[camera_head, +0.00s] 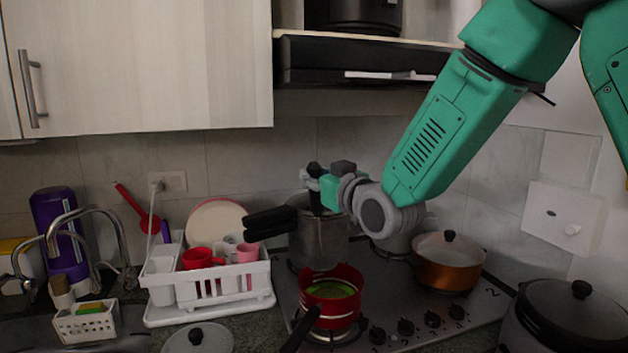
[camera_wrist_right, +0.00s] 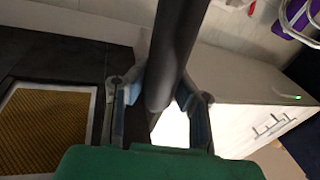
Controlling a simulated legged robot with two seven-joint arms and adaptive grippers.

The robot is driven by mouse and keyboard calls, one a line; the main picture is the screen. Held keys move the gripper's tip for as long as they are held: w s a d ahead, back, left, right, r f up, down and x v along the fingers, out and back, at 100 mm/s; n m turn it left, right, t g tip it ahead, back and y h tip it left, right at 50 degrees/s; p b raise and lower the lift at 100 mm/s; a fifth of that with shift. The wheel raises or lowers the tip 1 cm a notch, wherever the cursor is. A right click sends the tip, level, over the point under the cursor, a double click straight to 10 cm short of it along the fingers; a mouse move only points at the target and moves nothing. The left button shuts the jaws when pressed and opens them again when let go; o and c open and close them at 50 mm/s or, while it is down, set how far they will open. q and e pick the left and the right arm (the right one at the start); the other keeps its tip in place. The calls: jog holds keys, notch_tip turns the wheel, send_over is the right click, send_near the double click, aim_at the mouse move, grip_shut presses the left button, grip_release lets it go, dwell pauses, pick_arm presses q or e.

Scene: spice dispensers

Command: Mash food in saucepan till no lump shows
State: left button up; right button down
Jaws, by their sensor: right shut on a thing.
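The red saucepan (camera_head: 316,305) stands on the front of the hob, its black handle pointing to the lower left. Green food (camera_head: 331,289) lies inside; lumps are too small to make out. My right gripper (camera_head: 314,186) is above and behind the saucepan, in front of the tall steel pot. In the right wrist view my right gripper (camera_wrist_right: 158,95) is shut on a dark grey rod-like handle (camera_wrist_right: 175,45). The far end of this tool is out of that view, and I cannot tell its head in the head view. My left gripper is not in view.
A tall steel pot (camera_head: 322,248) with a long black handle stands behind the saucepan. A lidded orange pan (camera_head: 449,274) is to the right. A white dish rack (camera_head: 210,305) with cups is to the left. A large lidded pot (camera_head: 545,335) fills the lower right.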

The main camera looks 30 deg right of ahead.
dwell(0.3)
jog(key=shift+r, duration=0.15)
notch_tip(320, 180, up, 5)
jog(key=p, duration=0.3)
jog(key=shift+p, duration=0.3)
dwell(0.7)
